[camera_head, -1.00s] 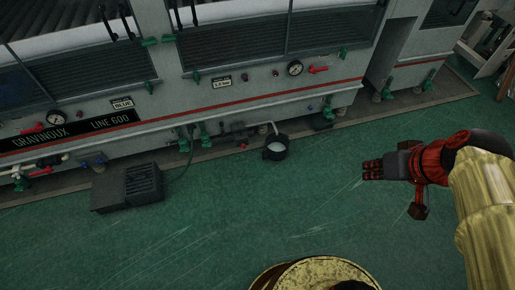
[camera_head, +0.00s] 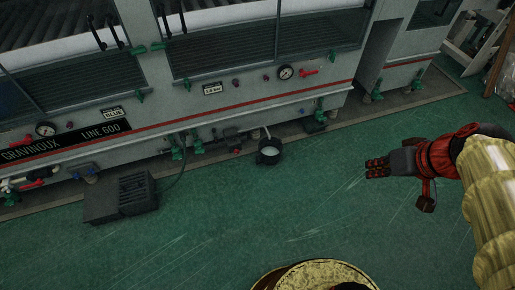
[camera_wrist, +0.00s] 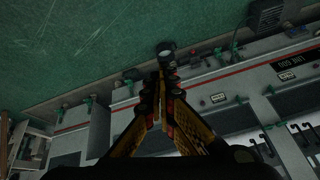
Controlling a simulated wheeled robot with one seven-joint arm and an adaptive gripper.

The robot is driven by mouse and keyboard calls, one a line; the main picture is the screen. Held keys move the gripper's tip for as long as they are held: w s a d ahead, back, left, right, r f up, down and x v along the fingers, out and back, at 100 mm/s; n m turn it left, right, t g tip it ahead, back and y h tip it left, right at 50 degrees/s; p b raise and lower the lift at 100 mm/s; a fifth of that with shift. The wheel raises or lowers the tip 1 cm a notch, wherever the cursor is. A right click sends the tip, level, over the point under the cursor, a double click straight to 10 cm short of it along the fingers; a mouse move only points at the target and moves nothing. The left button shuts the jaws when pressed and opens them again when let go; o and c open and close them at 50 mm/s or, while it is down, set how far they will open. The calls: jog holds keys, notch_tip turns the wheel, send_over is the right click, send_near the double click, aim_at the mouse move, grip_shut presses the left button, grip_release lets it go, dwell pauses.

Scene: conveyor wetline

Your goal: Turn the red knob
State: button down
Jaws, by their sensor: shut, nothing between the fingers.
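Several red handles or knobs show on the grey machine (camera_head: 235,108) in the head view. One red handle (camera_head: 308,72) sits right of a round gauge on the upper panel. A small red part (camera_head: 237,152) sits low near the pipes, and another red handle (camera_head: 28,139) is at the far left. I cannot tell which is the task's red knob. My gripper (camera_head: 368,168) is shut and empty over the green floor, at the right and well apart from the machine. In the wrist view my gripper (camera_wrist: 161,78) shows closed fingers pointing toward the machine's base.
A dark bucket (camera_head: 269,152) stands under a pipe at the machine's foot. A dark grey box (camera_head: 118,198) lies on the floor at left. Green valves (camera_head: 177,152) stick out along the base. The green floor (camera_head: 230,220) between is clear.

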jog(key=w+d+f, duration=0.1)
jog(key=d, duration=0.5)
jog(key=w+d+f+y, duration=0.1)
jog(key=w+d+f, duration=0.1)
jog(key=d, duration=0.4)
jog(key=shift+w+g+y, duration=0.25)
jog(key=shift+g+y, duration=0.05)
dwell(2.2)
jog(key=shift+d+f, duration=0.1)
jog(key=c, duration=2.3)
grip_release()
jog(key=o, duration=0.7)
jog(key=shift+s+d, duration=0.25)
jog(key=shift+s, duration=0.7)
jog(key=shift+s+d, duration=0.3)
jog(key=shift+s, duration=0.7)
jog(key=shift+s+d, duration=0.25)
jog(key=shift+s, duration=0.7)
jog(key=shift+m, duration=0.3)
